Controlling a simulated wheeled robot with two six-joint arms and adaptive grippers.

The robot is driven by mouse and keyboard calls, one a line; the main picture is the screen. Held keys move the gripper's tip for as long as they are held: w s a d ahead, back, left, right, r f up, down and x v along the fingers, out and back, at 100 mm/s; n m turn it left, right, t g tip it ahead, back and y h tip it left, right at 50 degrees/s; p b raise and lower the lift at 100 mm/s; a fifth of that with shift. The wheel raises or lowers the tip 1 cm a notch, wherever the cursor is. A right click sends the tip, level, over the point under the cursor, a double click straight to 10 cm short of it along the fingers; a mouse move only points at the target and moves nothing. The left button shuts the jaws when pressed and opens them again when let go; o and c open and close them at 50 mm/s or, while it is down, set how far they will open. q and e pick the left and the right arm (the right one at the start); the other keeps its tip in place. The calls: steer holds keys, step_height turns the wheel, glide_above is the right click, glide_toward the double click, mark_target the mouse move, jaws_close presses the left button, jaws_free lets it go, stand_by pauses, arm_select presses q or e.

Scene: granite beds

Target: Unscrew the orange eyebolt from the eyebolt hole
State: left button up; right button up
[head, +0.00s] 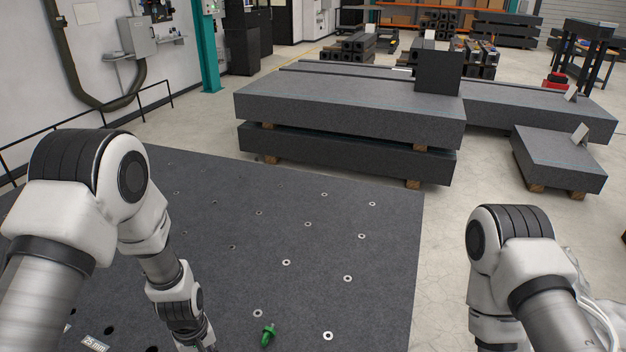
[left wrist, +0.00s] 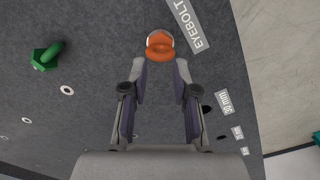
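The orange eyebolt (left wrist: 160,50) shows in the left wrist view, seen from above at the dark granite surface, beside a white label reading EYEBOLT (left wrist: 187,22). Its hole is hidden beneath it. My left gripper (left wrist: 163,68) is open, its two fingertips spread on either side of the eyebolt's near edge. I cannot tell whether either finger touches it. In the head view the orange eyebolt is not visible, and only a bit of the left gripper shows at the bottom edge. My right gripper is out of view.
A green eyebolt (head: 268,334) stands on the granite bed (head: 330,225), also seen in the left wrist view (left wrist: 46,56). Several ringed holes dot the bed. Size labels such as 30 mm (left wrist: 225,102) lie near dark holes. Stacked granite slabs (head: 350,110) stand behind.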

arm_select(q)
steer(key=shift+f+b, duration=0.45)
steer(key=shift+f, duration=0.3)
jaws_close()
